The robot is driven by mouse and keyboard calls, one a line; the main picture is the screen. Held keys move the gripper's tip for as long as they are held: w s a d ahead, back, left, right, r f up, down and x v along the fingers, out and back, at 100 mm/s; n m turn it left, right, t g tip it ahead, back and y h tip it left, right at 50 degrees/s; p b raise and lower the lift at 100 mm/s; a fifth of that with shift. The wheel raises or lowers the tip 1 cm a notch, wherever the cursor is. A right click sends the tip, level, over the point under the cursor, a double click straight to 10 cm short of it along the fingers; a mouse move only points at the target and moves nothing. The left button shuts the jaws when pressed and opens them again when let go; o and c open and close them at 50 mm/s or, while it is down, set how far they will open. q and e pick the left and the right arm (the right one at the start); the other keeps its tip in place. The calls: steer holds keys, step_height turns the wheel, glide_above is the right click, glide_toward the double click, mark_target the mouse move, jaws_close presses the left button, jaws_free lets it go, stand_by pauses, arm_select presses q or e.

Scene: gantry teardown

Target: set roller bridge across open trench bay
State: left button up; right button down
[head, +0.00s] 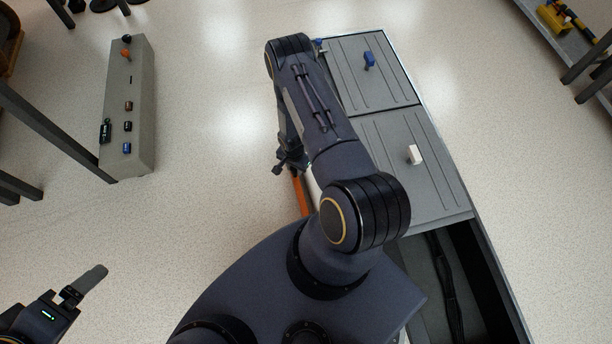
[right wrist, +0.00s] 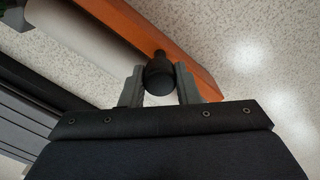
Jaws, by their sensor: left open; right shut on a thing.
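The roller bridge shows as an orange side rail (head: 300,194) and a pale roller beneath my right arm in the head view; most of it is hidden. In the right wrist view its orange rail (right wrist: 190,62), white roller (right wrist: 85,40) and black knob (right wrist: 158,76) show. My right gripper (right wrist: 160,88) is shut on the knob; it also shows in the head view (head: 284,163), left of the trench. The open trench bay (head: 425,285) lies at lower right, with dark cables inside. My left gripper (head: 84,283) is open and empty at lower left, over floor.
Two grey cover panels close the trench beyond the bay, one with a blue handle (head: 369,61), one with a white handle (head: 415,155). A grey control box (head: 143,105) with coloured knobs stands at upper left. Speckled floor between it and the trench is clear.

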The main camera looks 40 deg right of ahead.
steer(key=shift+r, duration=0.1)
steer(key=shift+r+p, duration=2.05)
steer(key=shift+r, duration=0.9)
